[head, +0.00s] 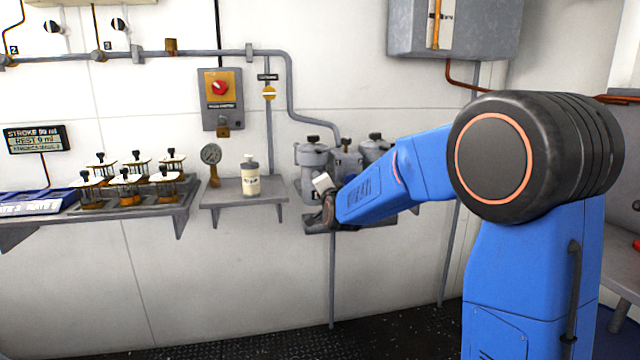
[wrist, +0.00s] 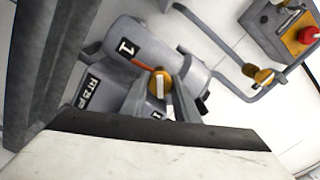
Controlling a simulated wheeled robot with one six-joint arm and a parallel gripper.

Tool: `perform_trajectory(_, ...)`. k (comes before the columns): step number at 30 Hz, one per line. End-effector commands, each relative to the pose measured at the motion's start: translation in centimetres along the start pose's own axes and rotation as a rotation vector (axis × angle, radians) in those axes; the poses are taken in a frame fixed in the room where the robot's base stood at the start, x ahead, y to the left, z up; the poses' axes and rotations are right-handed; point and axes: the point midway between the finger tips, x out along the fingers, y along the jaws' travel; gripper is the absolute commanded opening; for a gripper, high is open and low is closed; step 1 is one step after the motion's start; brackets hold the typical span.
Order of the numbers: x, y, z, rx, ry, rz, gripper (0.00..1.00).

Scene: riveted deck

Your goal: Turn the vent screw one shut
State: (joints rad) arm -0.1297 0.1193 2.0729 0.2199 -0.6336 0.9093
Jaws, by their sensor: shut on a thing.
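In the wrist view, a grey cylindrical housing (wrist: 131,38) carries a black plate with the number 1. An orange round screw with a pale slot, which I take to be vent screw one (wrist: 160,82), sits on its side below the plate. My gripper (wrist: 163,90) has its fingers at either side of this screw and is shut on it. The pale slot runs roughly up and down in the picture. In the head view, my gripper (head: 328,208) is at the front of the left grey housing (head: 313,157); the screw is hidden there by my arm.
A second grey housing (head: 375,144) stands to the right, partly behind my arm. A pipe with an orange slotted disc (head: 269,93) and a red knob box (head: 220,97) are above.

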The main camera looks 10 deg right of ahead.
Motion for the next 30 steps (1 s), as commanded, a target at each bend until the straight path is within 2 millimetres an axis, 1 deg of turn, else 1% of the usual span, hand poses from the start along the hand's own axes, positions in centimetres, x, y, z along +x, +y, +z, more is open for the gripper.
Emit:
perform_trajectory(6,-0.03,0.13,0.00,0.205,0.000,0.002,0.05)
perform_trajectory(15,-0.03,0.17,0.02,0.461,0.000,0.002,0.05)
perform_trajectory(21,-0.03,0.21,0.03,0.584,0.000,0.003,0.05)
perform_trajectory(30,-0.04,0.24,0.05,0.679,0.000,0.003,0.05)
